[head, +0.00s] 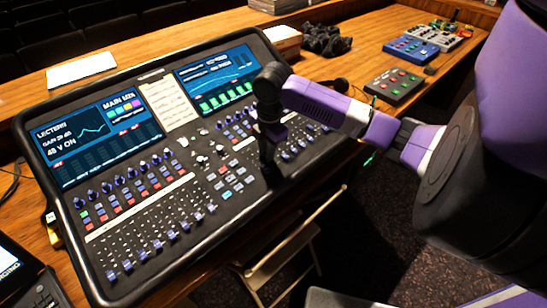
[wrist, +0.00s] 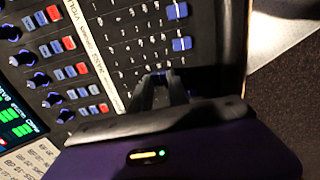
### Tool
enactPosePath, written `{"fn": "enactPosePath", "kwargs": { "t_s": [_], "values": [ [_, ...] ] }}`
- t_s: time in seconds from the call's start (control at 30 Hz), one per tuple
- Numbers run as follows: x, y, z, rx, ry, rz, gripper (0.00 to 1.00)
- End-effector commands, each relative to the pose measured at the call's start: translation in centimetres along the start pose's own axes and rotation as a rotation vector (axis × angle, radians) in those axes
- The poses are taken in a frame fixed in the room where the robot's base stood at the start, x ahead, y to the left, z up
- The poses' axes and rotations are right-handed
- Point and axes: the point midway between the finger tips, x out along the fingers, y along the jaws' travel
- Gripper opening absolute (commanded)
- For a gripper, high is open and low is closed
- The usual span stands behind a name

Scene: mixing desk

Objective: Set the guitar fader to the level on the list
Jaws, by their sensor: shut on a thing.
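The mixing desk (head: 205,208) fills the middle of the head view, with rows of blue fader caps along its front part. The list (head: 168,103) is a pale sheet between the two screens; it also shows at the lower left of the wrist view (wrist: 32,160). Its writing is too small to read surely. My gripper (head: 267,180) points down onto the right-hand fader bank. In the wrist view my gripper (wrist: 160,82) is shut at the fader tracks, on a fader cap hidden between the fingers. Two blue fader caps (wrist: 181,44) show above it. I cannot read this channel's label.
The left screen (head: 100,130) reads LECTERN, 48 V ON. Small pedal boxes (head: 395,85) stand on the wooden desk at the right, near a dark crumpled heap (head: 327,40). A white sheet (head: 82,70) lies behind the desk. A folding chair (head: 285,255) stands in front.

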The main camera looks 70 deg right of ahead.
Motion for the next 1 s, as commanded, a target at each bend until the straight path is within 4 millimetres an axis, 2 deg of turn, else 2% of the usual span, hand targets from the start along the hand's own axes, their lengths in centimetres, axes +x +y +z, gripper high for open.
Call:
{"fn": "enactPosePath", "kwargs": {
  "t_s": [0.13, 0.43, 0.47, 0.57, 0.87, 1.0],
  "values": [
    [0.04, 1.36, 0.01, 0.000, -0.001, 0.000, 0.00],
    [0.00, 1.50, 0.07, 0.001, -0.001, -0.001, 0.00],
    [0.01, 1.50, 0.07, 0.001, -0.001, -0.001, 0.23],
    [0.01, 1.49, 0.06, 0.001, -0.001, -0.001, 0.42],
    [-0.01, 1.49, 0.03, 0.001, 0.000, -0.001, 0.44],
    [-0.87, 1.56, 0.05, 0.001, 0.000, 0.002, 0.44]
  ]
}}
